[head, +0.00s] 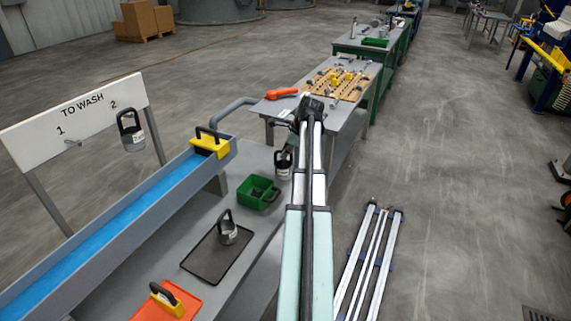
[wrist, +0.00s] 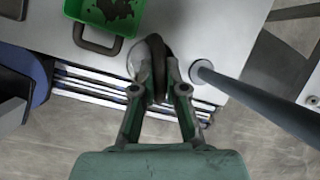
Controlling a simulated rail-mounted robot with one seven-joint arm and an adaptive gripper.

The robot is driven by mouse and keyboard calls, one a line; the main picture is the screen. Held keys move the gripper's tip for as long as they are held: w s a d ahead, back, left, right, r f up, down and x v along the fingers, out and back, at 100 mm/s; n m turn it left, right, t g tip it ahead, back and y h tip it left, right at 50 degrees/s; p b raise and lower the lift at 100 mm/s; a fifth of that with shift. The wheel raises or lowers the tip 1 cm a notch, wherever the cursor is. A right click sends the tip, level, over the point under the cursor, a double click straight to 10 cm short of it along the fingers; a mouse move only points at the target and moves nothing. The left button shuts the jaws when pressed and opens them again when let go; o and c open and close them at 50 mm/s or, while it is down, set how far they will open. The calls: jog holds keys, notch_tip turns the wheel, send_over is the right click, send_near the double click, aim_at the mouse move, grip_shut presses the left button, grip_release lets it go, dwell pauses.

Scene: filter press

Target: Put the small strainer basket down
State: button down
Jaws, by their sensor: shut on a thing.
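My gripper (wrist: 158,85) is shut on the dark handle of a small strainer basket (wrist: 143,66) in the wrist view. The basket's pale metal side shows just beyond the fingers, and its lower part is hidden. In the head view the basket (head: 284,168) shows beside my arm, right of the green bin (head: 258,193). My gripper is mostly hidden behind my arm there. The basket is over or near the bench's edge; I cannot tell whether it touches the bench. The green bin also shows in the wrist view (wrist: 128,46), with dark residue inside.
Another strainer stands on a black tray (head: 200,262). One hangs at hook 2 of the TO WASH board (head: 75,115); hook 1 is bare. A blue-floored trough (head: 110,225) runs along the left. An orange mat (head: 190,308) holds a yellow tool. Grey bench (head: 245,235) is bare between them.

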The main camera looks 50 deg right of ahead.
notch_tip(320, 180, up, 12)
jog(key=b, duration=0.1)
jog(key=shift+r, duration=0.2)
jog(key=shift+r, duration=0.3)
jog(key=shift+r+p, duration=0.35)
jog(key=shift+p, duration=0.1)
